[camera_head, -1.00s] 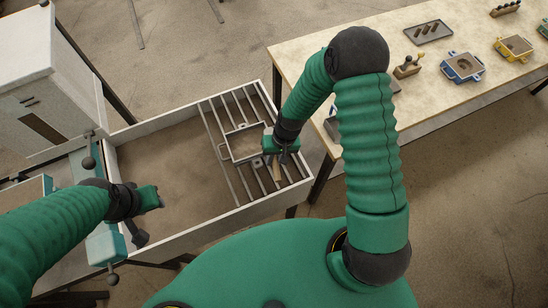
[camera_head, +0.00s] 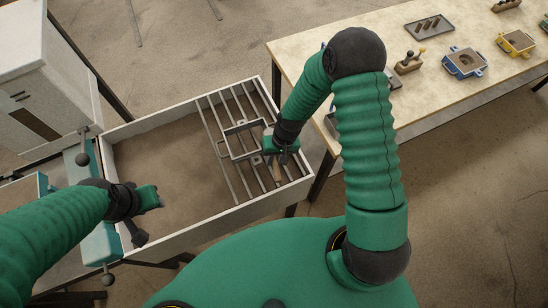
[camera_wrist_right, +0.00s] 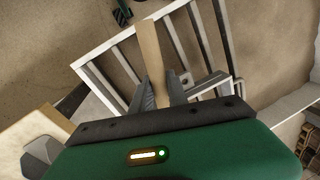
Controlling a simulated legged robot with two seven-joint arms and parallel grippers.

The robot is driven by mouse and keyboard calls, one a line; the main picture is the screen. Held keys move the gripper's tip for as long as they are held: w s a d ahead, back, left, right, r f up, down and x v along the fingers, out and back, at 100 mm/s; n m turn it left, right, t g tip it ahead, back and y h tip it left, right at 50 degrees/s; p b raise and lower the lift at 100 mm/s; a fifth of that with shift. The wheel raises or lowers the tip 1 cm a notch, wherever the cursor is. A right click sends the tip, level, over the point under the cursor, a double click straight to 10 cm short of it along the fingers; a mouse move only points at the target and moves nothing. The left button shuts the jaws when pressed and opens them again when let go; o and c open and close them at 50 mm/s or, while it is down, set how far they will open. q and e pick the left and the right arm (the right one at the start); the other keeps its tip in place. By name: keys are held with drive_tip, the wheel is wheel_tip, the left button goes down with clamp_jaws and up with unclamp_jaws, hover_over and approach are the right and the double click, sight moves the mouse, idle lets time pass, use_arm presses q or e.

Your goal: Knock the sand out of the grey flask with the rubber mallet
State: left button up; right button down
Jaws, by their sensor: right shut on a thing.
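The grey flask (camera_head: 243,126) lies on the rails over the sand bin in the head view. It is an open frame, and the rails show through it. Part of it shows behind the handle in the right wrist view (camera_wrist_right: 212,83). My right gripper (camera_head: 281,148) is at the flask's right side, shut on the mallet's wooden handle (camera_wrist_right: 149,48). The handle also sticks out below the gripper in the head view (camera_head: 278,172). The mallet's head cannot be made out. My left gripper (camera_head: 150,197) is over the bin's left end; its jaws are too small to read.
The bin (camera_head: 190,222) has pale walls, sand inside, and several metal rails (camera_head: 216,150) across its right part. A teal machine with ball-ended levers (camera_head: 108,267) stands at its left. A workbench (camera_head: 310,55) at the upper right holds a blue flask (camera_head: 464,63), a yellow flask (camera_head: 515,43) and tools.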

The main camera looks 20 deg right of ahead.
drive_tip(key=shift+r+p, duration=3.25)
drive_tip(key=shift+r, duration=0.85)
drive_tip(key=shift+f, duration=0.1)
drive_tip(key=shift+f, duration=0.1)
